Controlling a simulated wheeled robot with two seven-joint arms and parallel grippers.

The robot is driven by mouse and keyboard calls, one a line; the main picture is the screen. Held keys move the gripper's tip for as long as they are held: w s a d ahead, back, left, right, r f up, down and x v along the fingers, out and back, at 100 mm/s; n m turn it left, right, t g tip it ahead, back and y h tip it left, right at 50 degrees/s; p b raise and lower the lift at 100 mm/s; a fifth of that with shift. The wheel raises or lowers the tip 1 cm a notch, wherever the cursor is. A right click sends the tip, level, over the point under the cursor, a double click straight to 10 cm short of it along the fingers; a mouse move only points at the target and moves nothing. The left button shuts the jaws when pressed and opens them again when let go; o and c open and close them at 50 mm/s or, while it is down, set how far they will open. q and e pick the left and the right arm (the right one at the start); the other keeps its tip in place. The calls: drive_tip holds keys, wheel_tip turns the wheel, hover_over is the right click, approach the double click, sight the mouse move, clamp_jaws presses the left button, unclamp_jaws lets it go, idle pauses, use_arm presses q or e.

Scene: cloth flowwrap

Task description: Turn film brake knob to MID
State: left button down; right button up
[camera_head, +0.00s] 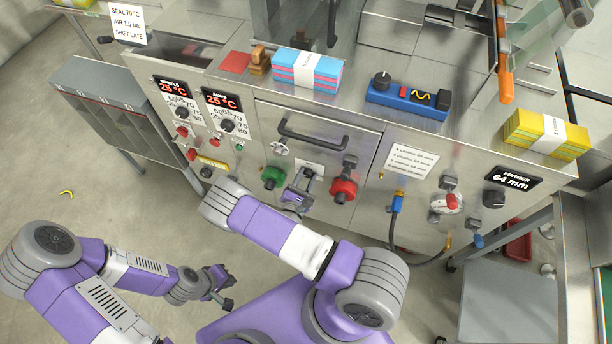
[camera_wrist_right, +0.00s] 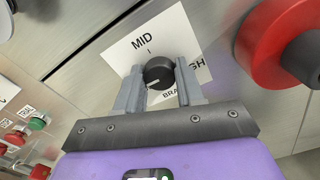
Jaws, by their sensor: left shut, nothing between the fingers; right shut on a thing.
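The film brake knob (camera_wrist_right: 158,72) is a small black round knob on a white label plate (camera_wrist_right: 118,52) on the machine front. My right gripper (camera_wrist_right: 160,84) is shut on the knob, one finger on each side. The word MID and a tick mark stand above the knob. A pale line on the knob's face points to the lower left in the wrist view, away from MID. Other lettering on the plate is partly hidden by the fingers. In the head view my right gripper (camera_head: 297,196) hides the knob. My left gripper (camera_head: 222,300) is shut and empty, low over the floor.
A red knob (camera_head: 343,189) is close on the right of the right gripper and a green knob (camera_head: 272,177) on its left. A black door handle (camera_head: 328,140) is above. The floor around my left gripper is clear.

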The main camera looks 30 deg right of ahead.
drive_tip(key=m+p, duration=0.1)
drive_tip(key=m, duration=0.3)
drive_tip(key=shift+m, duration=0.4)
drive_tip(key=m+p, duration=0.1)
drive_tip(key=m, duration=0.3)
drive_tip(key=shift+p, duration=0.4)
drive_tip(key=m+p, duration=0.1)
drive_tip(key=m, duration=0.4)
drive_tip(key=shift+f+m+p, duration=0.1)
drive_tip(key=shift+m+p, duration=0.75)
drive_tip(key=shift+m, duration=1.05)
drive_tip(key=o, duration=1)
drive_tip(key=shift+o, duration=0.2)
